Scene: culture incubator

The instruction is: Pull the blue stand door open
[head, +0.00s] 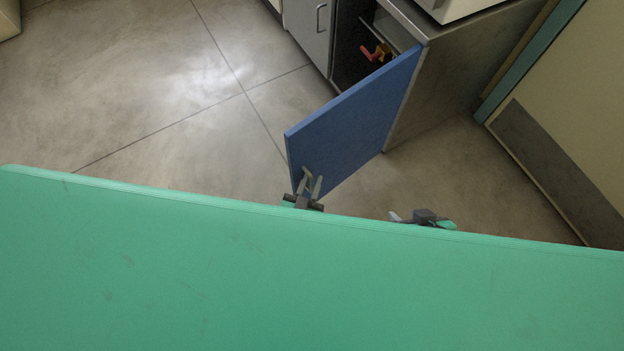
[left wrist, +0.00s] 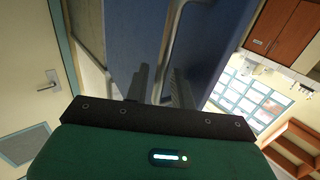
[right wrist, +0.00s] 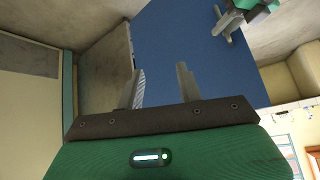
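The blue stand door (head: 355,120) is swung well out from the grey stand (head: 415,100), with the dark interior showing. My left gripper (head: 311,179) is at the door's free edge, low in the head view. In the left wrist view a pale bar handle (left wrist: 174,42) on the blue door runs down between the left fingers (left wrist: 158,85). These fingers are apart, and I see no clear grip on the bar. My right gripper (head: 400,216) is right of the door, mostly hidden by the green panel. In the right wrist view its fingers (right wrist: 161,85) are apart and empty, facing the blue door.
A green panel (head: 300,280) fills the bottom of the head view. The floor (head: 160,90) left of the door is clear.

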